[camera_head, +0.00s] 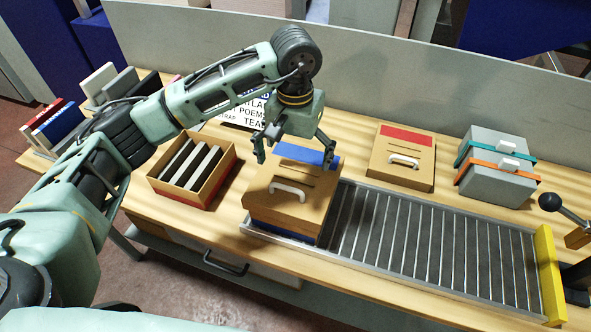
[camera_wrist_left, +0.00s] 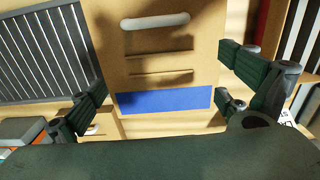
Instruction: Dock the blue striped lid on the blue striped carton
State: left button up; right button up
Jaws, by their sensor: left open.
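The blue striped lid (camera_head: 262,186) is tan with a white handle, dark slots and a blue stripe along its far edge. It sits on the blue striped carton (camera_head: 283,223), tan with blue low on its side, at the left end of the roller conveyor. I see no clear gap between them; the exact seating is hard to judge. My left gripper (camera_head: 294,153) is open above the lid's far, blue-striped end, one finger to each side. In the left wrist view the lid (camera_wrist_left: 165,70) lies between the spread fingers, apparently not gripped. My right gripper is not in view.
The roller conveyor (camera_head: 420,242) is empty to the carton's right, ending at a yellow stop (camera_head: 550,275). An open carton of dividers (camera_head: 222,180) stands left. A red striped lid (camera_head: 400,174) and stacked grey boxes (camera_head: 492,184) stand behind the conveyor. A grey panel (camera_head: 400,80) bounds the back.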

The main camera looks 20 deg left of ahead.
aim_at(296, 177)
pick_arm(q)
notch_tip(296, 177, up, 8)
jog(key=b, duration=0.2)
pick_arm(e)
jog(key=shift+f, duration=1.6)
pick_arm(q)
jog(key=shift+f, duration=0.15)
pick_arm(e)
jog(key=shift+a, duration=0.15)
